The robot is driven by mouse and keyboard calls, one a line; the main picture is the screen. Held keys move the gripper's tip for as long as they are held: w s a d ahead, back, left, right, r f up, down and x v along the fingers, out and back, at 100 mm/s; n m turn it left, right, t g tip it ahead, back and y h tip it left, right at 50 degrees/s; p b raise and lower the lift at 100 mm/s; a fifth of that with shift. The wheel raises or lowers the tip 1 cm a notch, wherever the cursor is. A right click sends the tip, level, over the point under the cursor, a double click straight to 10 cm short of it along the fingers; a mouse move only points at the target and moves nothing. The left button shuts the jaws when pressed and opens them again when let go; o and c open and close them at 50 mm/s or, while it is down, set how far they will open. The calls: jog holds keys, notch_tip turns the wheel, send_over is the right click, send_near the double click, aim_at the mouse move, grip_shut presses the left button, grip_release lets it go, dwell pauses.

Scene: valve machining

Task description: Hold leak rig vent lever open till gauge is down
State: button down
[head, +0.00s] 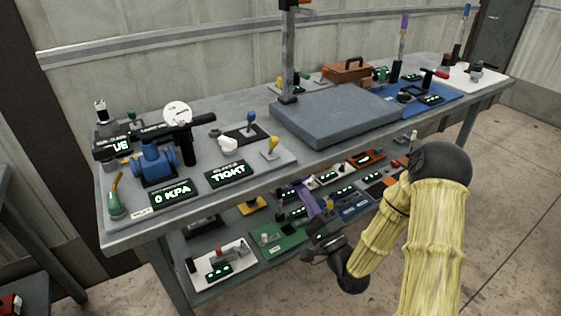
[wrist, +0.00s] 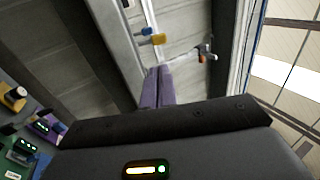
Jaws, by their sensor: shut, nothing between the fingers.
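The leak rig is on the left end of the bench top in the head view, with a blue valve body (head: 153,160) clamped on a grey plate. A round white gauge (head: 177,113) stands behind it, its needle too small to read. One display (head: 173,193) reads 0 KPA and another (head: 229,174) reads TIGHT. A yellow-knobbed lever (head: 271,147) and a blue-knobbed lever (head: 251,120) stand upright on the right; I cannot tell which lever is the vent. My gripper (wrist: 157,72) is shut and empty in the wrist view. It is low by the lower shelf, apart from the rig.
A grey surface block (head: 335,113) sits mid-bench beside an upright post (head: 289,55). The lower shelf is crowded with small fixtures, including a green board (head: 279,241). Open floor lies at the right.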

aim_at(276, 144)
jog(key=p+x, duration=0.1)
jog(key=x, duration=1.3)
jog(key=shift+r, duration=0.1)
jog(key=shift+d, duration=0.1)
